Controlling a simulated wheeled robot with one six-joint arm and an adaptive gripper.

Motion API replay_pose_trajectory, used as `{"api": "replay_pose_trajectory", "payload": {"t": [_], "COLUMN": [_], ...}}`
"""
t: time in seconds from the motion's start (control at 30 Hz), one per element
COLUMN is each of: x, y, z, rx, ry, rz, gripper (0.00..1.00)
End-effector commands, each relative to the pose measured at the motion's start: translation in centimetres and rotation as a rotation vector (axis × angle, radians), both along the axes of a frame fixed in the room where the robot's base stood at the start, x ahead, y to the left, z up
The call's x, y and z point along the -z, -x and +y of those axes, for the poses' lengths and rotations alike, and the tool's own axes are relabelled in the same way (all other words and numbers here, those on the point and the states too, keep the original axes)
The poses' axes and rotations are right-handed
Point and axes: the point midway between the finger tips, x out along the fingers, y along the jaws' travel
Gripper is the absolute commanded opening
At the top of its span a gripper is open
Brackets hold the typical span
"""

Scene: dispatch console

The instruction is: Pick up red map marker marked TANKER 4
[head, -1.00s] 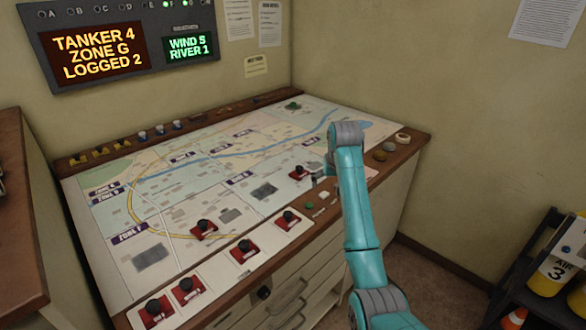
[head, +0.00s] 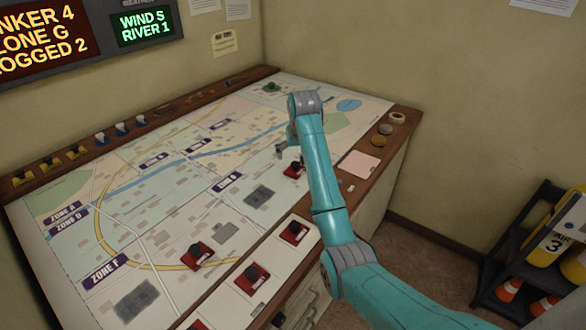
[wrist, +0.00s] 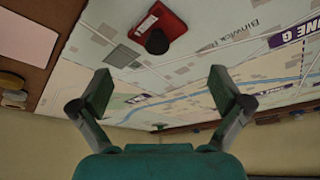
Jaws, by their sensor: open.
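A red map marker with a black knob (head: 293,170) stands on the map near the right front, just beside my gripper (head: 283,150). In the wrist view a red marker with a black knob (wrist: 172,20) lies beyond the fingertips, near the top and about midway between them. My gripper (wrist: 165,92) is open and empty, and apart from it. More red markers stand on the map (head: 197,256) and on pale cards along the front (head: 252,278), (head: 293,232). I cannot read a name on any marker. The wall board (head: 35,42) shows part of a TANKER 4 line.
The map table (head: 402,122) has a raised wooden border. Yellow, blue and dark pieces line its back left edge. A pink card (head: 358,164) and small round items (head: 381,140) lie at the right. A black rack (head: 497,262) with a yellow cylinder stands on the floor, right.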

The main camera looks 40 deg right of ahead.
Motion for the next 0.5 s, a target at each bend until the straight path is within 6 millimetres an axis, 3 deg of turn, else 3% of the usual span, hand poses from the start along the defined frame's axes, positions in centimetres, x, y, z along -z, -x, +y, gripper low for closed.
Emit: {"api": "replay_pose_trajectory", "payload": {"t": [0.5], "x": [5.0], "y": [-1.5], "z": [-1.1], "rx": [0.000], "ry": [-0.001], "rz": [0.002], "gripper": [1.00]}}
